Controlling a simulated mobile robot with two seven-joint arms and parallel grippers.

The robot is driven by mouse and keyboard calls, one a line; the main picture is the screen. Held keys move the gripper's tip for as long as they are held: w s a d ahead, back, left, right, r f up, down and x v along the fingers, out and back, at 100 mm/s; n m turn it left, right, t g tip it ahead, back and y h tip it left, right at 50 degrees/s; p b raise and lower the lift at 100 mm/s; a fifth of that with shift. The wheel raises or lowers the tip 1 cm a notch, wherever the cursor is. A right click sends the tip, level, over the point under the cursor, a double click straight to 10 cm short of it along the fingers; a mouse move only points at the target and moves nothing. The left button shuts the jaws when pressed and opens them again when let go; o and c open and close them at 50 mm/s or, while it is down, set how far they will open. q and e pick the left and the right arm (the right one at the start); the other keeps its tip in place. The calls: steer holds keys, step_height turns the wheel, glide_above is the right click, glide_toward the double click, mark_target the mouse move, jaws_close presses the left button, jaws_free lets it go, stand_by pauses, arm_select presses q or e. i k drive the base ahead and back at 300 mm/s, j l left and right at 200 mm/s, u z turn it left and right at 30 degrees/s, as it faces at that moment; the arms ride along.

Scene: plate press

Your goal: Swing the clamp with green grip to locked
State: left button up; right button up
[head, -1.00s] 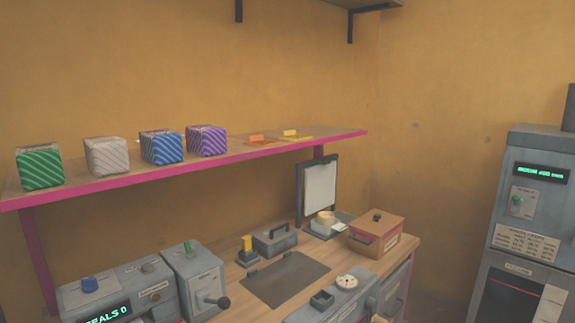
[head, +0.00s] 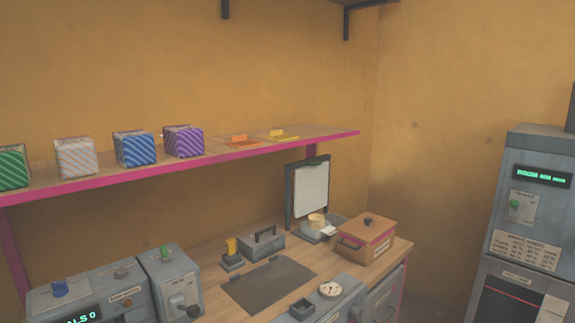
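No clamp shows clearly enough to name for certain. A small green grip (head: 165,253) stands upright on top of a grey box (head: 170,284) at the lower left. The box has a dark-ended lever (head: 180,303) on its front. Neither of my grippers is in view.
A pink-edged shelf (head: 220,157) above carries several striped boxes. Open floor lies between bench and tall machine.

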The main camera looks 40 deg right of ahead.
mark_target(311, 163)
steer(key=k+l+u, duration=0.1)
steer(key=l+u, duration=0.2)
steer(key=l, duration=0.15)
steer(key=k+l+u, duration=0.25)
steer(key=l, duration=0.15)
steer(key=k+l, duration=0.1)
steer(key=l, duration=0.2)
steer(key=l+u, duration=0.1)
steer(key=l, duration=0.2)
steer(key=k+l+u, duration=0.1)
steer(key=l, duration=0.2)
steer(key=k, duration=0.05)
